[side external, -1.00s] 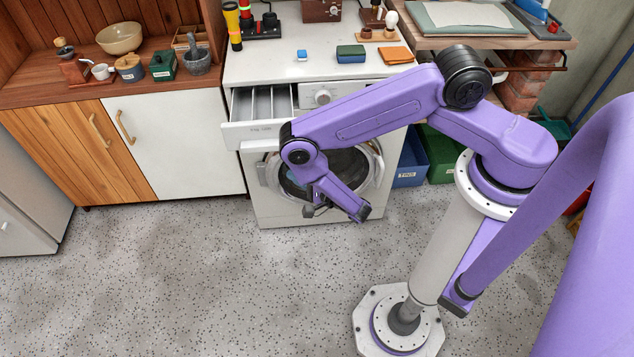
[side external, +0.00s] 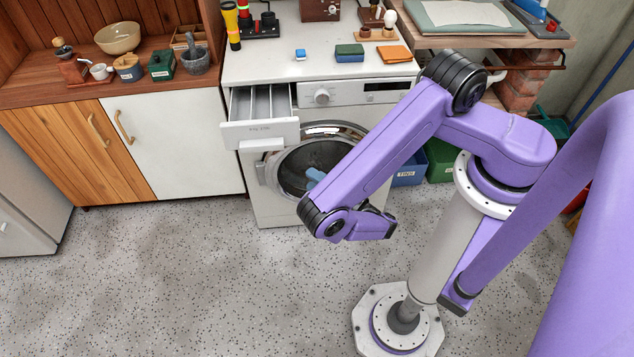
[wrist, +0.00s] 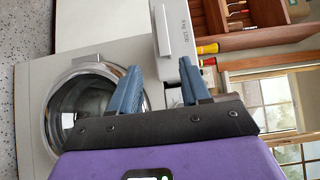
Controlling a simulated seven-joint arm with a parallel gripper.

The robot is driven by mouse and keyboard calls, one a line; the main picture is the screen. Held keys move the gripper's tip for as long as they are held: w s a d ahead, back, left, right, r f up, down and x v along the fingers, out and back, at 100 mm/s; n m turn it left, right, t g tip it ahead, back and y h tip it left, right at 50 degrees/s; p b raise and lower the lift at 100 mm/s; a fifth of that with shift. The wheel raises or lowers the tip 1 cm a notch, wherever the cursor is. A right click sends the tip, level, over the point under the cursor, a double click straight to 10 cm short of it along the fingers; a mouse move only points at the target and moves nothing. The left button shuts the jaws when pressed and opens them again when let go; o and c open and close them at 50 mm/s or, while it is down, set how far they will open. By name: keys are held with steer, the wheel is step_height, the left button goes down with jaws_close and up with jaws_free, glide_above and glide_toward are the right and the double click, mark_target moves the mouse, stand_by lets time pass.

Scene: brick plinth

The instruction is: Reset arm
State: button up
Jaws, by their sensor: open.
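My gripper (wrist: 159,65) shows in the wrist view with its two blue-grey fingers apart and nothing between them. It faces the front of the white washing machine (wrist: 45,100), with a gap between. In the side view my purple arm is folded in front of the same machine (side external: 265,205), and the forearm hides most of the hand. A small blue shape (side external: 315,177) shows beside the forearm in front of the round door; I cannot tell whether it is a fingertip.
The detergent drawer (side external: 260,132) is pulled out at the machine's upper left; it also shows in the wrist view (wrist: 178,35). The round door (side external: 285,170) looks shut. Small items stand on the white top (side external: 265,65). The speckled floor (side external: 200,280) is clear.

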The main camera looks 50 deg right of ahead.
steer(key=a+r+n+g, duration=0.1)
steer(key=a+n+g, duration=0.3)
steer(key=a+g, duration=0.7)
steer(key=s+a+r+n+g+y, duration=0.2)
steer(key=s+a+r+n, duration=0.15)
steer(key=r, duration=0.25)
steer(key=s+a+r+n+g+y, duration=0.1)
steer(key=s+a+r+n+y, duration=0.1)
steer(key=s+a+r+n, duration=0.25)
steer(key=s+d+r+n+g, duration=0.2)
steer(key=s+d+r+n, duration=0.1)
steer(key=r+n, duration=0.25)
steer(key=s+d+r+n+g, duration=0.2)
steer(key=d+r+n, duration=0.15)
steer(key=r, duration=0.35)
steer(key=s+d+r+n+h, duration=0.1)
steer(key=s+d+r+n, duration=0.2)
steer(key=d, duration=0.4)
steer(key=s+d+r+n+h, duration=0.2)
steer(key=d+r+n, duration=0.3)
steer(key=d, duration=0.3)
steer(key=shift+s+n+h, duration=0.3)
steer(key=shift+s+n, duration=0.15)
steer(key=shift+n, duration=0.35)
